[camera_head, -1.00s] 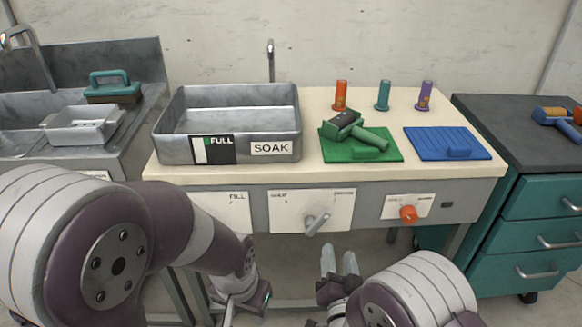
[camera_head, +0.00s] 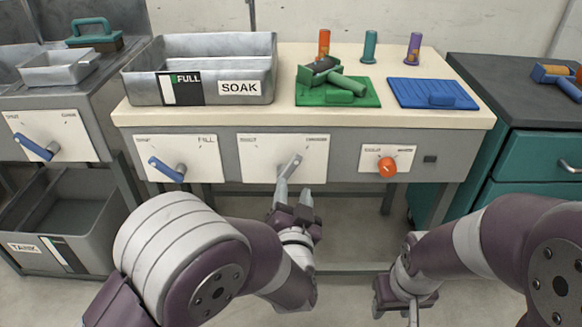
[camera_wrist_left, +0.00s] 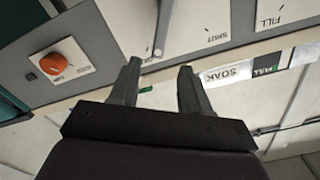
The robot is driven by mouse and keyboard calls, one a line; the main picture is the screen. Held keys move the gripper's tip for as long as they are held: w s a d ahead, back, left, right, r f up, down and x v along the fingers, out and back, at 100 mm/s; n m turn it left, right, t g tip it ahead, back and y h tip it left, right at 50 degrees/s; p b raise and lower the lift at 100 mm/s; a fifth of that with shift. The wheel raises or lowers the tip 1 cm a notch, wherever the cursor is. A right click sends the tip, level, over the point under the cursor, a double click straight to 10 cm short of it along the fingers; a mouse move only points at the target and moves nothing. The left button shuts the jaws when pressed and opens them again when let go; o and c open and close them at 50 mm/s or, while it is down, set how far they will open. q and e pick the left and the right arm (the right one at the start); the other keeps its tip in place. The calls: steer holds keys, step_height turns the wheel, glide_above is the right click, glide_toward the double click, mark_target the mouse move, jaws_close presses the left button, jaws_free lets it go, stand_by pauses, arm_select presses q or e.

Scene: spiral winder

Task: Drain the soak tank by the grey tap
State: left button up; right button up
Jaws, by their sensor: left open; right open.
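The soak tank (camera_head: 200,60) is a grey metal basin on the bench, with a SOAK label and a gauge (camera_head: 182,88) marked FULL. The grey tap (camera_head: 291,166) is on the middle white panel below it, its lever slanting up to the right. My left gripper (camera_head: 293,193) is open, just below the tap with its fingers pointing up; contact cannot be told. In the left wrist view the open, empty fingers (camera_wrist_left: 159,86) show near the panel edge marked SHUT. My right gripper (camera_head: 405,303) is open, low at the right, away from the panels; its fingertips are partly cut off.
A blue FILL tap (camera_head: 166,169) is left of the grey tap and an orange knob (camera_head: 387,165) is right of it. Another blue tap (camera_head: 38,147) is at far left above a grey bin (camera_head: 100,205).

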mark_target(294, 166)
arm_select(q)
steer(key=w+b, duration=0.1)
steer(key=w, duration=0.3)
steer(key=w+b, duration=0.2)
steer(key=w, duration=0.3)
steer(key=shift+w+f, duration=0.2)
steer(key=shift+w, duration=0.05)
steer(key=shift+w+r, duration=0.1)
steer(key=shift+w, duration=0.3)
jaws_close()
